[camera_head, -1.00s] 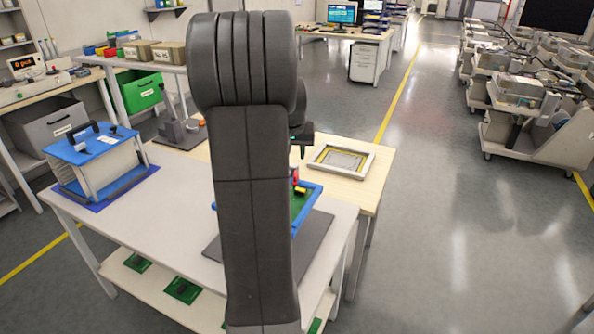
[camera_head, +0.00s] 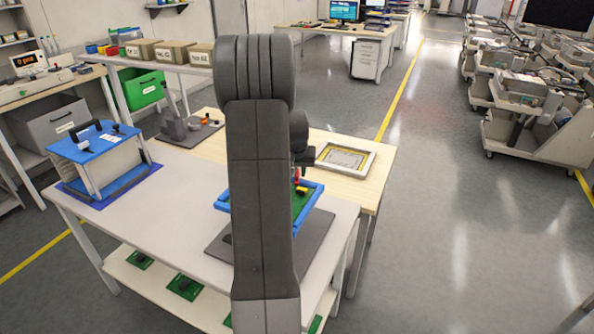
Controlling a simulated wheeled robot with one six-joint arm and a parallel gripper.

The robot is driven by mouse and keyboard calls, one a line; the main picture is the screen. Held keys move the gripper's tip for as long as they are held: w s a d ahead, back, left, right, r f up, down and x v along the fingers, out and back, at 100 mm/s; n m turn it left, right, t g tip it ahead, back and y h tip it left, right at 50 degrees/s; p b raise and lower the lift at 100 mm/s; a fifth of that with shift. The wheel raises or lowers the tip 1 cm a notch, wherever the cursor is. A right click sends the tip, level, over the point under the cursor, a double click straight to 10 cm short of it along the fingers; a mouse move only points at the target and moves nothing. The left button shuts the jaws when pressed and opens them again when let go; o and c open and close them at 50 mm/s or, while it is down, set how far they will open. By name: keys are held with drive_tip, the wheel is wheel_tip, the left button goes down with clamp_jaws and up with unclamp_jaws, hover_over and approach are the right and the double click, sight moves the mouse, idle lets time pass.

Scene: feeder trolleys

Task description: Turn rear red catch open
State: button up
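The red catch (camera_head: 297,174) shows as a small red part at the far side of a blue-framed fixture (camera_head: 311,207) with a green inside. The fixture sits on a dark grey plate (camera_head: 317,232) on the white table. A small yellow-orange part (camera_head: 302,189) lies just below the red one. My gripper (camera_head: 304,160) is just above the red part, at the right edge of my arm. Its fingers are too small and dark to tell open from shut, or whether they touch the catch. My arm hides the middle of the fixture.
A blue-topped box (camera_head: 95,143) stands on the white table (camera_head: 165,220) at the left. A framed tray (camera_head: 345,158) lies on the wooden table behind right. A grey device (camera_head: 176,128) stands behind left. The floor at right is clear up to the trolleys.

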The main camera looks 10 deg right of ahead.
clamp_jaws()
drive_tip(key=shift+n, duration=0.3)
drive_tip(key=shift+d+n+y, duration=0.15)
drive_tip(key=shift+n+y, duration=0.45)
drive_tip(key=shift+n, duration=0.4)
drive_tip(key=n+y+b, duration=0.1)
drive_tip(key=n, duration=0.1)
drive_tip(key=n+b, duration=0.1)
drive_tip(key=n, duration=0.1)
drive_tip(key=shift+d+f+n+y+b, duration=0.1)
drive_tip(key=shift+f+n+y+b, duration=0.05)
drive_tip(key=shift+n+y+b, duration=0.2)
drive_tip(key=n+y+b, duration=0.1)
drive_tip(key=n, duration=0.2)
drive_tip(key=shift+w+g, duration=0.1)
drive_tip(key=shift+g, duration=0.3)
drive_tip(key=shift+d+n+g+y+b, duration=0.1)
drive_tip(key=shift+n+g+y+b, duration=0.45)
drive_tip(key=shift+n, duration=1.3)
